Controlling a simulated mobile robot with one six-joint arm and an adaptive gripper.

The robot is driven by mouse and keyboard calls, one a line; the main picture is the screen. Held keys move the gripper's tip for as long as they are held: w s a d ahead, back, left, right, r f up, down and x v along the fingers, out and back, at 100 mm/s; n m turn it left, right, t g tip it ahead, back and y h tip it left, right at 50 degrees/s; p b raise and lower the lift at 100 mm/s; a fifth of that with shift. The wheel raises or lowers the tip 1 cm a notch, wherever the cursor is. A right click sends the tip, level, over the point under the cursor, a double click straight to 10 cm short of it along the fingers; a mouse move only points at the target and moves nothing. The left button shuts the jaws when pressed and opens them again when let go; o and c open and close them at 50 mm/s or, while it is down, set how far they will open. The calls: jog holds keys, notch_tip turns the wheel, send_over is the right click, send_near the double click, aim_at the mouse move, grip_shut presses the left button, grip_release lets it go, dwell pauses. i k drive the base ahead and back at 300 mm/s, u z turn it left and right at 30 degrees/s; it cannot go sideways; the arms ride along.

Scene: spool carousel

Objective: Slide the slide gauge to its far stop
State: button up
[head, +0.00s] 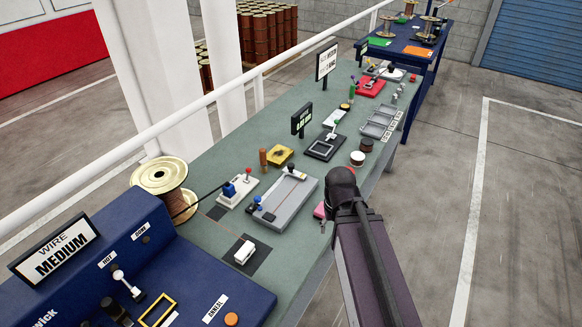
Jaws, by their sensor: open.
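What looks like the slide gauge (287,200) is a long grey plate on the green bench, just left of my arm. A light strip runs along its length. A dark block with a pale knob sits at its far end, and a small blue piece with a dark top sits at its near left corner. I cannot tell which of these is the moving slide. My dark arm reaches up from the bottom of the head view and ends right of the plate. My gripper's fingers are hidden behind the arm.
The green bench (225,233) holds a white lever fixture (237,193), a yellow tray (280,155) and a black square fixture (325,147). A wire spool (160,176) and a blue console (85,280) stand at the near left. Open floor (520,220) lies right.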

aim_at(290, 170)
jog(key=z, duration=0.15)
jog(key=k, duration=0.5)
jog(key=u, duration=0.75)
jog(key=i, duration=0.75)
jog(key=z, duration=0.6)
